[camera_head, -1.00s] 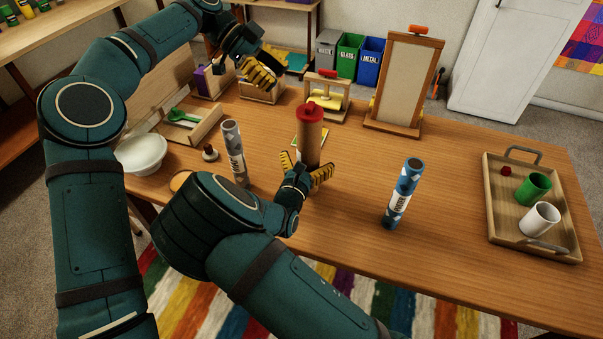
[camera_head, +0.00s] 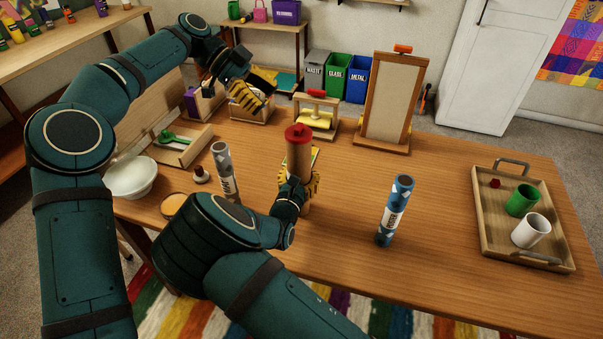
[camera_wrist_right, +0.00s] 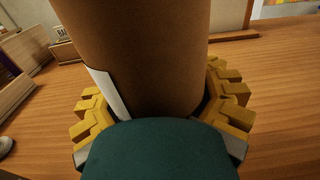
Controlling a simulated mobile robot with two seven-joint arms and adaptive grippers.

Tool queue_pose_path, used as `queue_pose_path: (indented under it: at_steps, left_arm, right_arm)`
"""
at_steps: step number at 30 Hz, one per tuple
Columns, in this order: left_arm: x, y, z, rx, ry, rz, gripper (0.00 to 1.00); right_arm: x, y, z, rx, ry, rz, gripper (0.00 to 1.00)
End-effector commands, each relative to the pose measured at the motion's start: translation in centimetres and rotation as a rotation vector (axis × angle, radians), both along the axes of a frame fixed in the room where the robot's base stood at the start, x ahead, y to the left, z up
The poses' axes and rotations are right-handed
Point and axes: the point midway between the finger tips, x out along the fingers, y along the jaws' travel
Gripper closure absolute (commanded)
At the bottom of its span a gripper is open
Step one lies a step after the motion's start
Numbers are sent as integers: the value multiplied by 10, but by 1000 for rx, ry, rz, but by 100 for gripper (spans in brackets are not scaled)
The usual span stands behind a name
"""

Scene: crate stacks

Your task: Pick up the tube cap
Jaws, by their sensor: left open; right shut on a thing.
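A brown cardboard tube (camera_head: 298,158) stands upright on the table with a red tube cap (camera_head: 298,134) on its top. My right gripper (camera_head: 299,184) is shut on the tube's lower part. In the right wrist view the yellow fingers (camera_wrist_right: 165,112) sit on both sides of the brown tube (camera_wrist_right: 140,50), and the cap is out of that view. My left gripper (camera_head: 248,97) is open and empty at the back left, above the organiser boxes. It is apart from the tube and the cap.
A grey-and-white tube (camera_head: 221,168) stands left of the brown tube, and a blue patterned tube (camera_head: 395,211) stands right. A wooden tray (camera_head: 490,225) holds a green cup (camera_head: 522,200) and a white cup (camera_head: 531,231). A white bowl (camera_head: 132,180) is at left.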

Motion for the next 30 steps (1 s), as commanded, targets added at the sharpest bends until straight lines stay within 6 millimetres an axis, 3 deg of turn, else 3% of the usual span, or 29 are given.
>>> queue_pose_path:
  at_steps: [1, 3, 8, 14, 21, 30]
  left_arm:
    - [0, -1, 0, 4, 3, 2, 16]
    - [-1, -3, 0, 22, 15, 13, 0]
    - [-7, -16, 1, 137, 90, 91, 0]
    - [-17, -35, 3, 368, 219, 307, 0]
    - [-28, -51, 11, 599, 320, 642, 0]
    - [-40, -63, 29, 747, 369, 1124, 0]
  right_arm:
    - [0, 0, 0, 0, 0, 0, 88]
    - [0, 0, 0, 0, 1, 0, 88]
    - [0, 0, 0, 0, 1, 0, 88]
    - [0, 0, 0, 0, 1, 1, 88]
    - [0, 0, 0, 0, 1, 0, 88]
    - [0, 0, 0, 0, 1, 0, 88]
